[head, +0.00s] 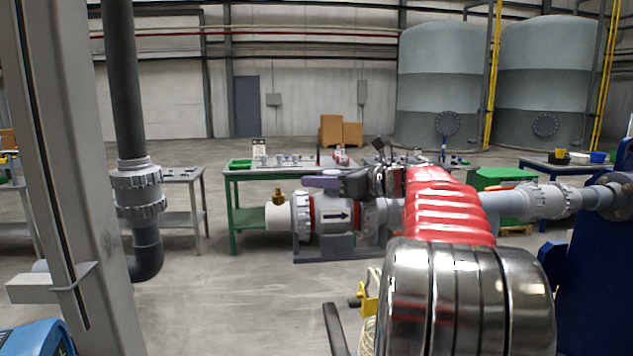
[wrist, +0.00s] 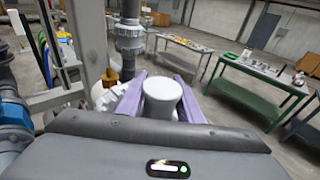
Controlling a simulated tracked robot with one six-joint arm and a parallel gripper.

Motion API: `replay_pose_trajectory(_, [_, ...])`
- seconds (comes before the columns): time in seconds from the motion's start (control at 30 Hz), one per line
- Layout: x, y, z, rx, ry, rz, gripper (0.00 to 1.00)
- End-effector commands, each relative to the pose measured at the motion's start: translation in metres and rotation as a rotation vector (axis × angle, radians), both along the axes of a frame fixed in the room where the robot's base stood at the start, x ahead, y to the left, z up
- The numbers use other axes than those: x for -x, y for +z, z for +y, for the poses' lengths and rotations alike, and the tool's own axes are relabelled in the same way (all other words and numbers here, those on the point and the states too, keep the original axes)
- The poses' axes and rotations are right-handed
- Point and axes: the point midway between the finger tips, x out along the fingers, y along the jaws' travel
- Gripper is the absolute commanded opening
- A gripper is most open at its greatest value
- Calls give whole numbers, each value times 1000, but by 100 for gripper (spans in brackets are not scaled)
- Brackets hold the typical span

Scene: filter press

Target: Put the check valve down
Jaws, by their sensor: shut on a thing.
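The check valve (head: 335,216) is a grey body with a black arrow pointing right on a pale label, and red rings show beside it. In the head view it is level, between the pale pipe end on the left and grey pipe parts on the right. I cannot tell whether its ends touch them. My gripper (head: 322,183), with purple fingers, is above the valve and shut on its round top. In the wrist view the pale round top (wrist: 163,92) stands between the two fingers. My red and silver arm hides part of the pipe on the right.
A white pipe end (head: 278,217) with a brass fitting (head: 278,196) is left of the valve. A grey support (head: 337,246) stands below it. A vertical grey pipe (head: 138,190) stands at left. A green table (head: 240,174) is behind. Open floor lies front left.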

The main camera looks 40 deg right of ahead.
Motion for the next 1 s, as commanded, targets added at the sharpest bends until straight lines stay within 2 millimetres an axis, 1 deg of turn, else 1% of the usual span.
replay_pose_trajectory(0.17, [0, 2, 0, 2, 0, -2, 0])
replay_pose_trajectory(0.2, [0, 0, 0, 0, 0, 0, 33])
replay_pose_trajectory(0.47, [0, 0, 0, 0, 0, 0, 51])
replay_pose_trajectory(0.77, [2, 0, -1, 0, -1, 0, 51])
replay_pose_trajectory(0.87, [7, 1, -2, 0, -2, 0, 51])
replay_pose_trajectory(1.0, [23, 4, -5, 0, -3, 0, 51])
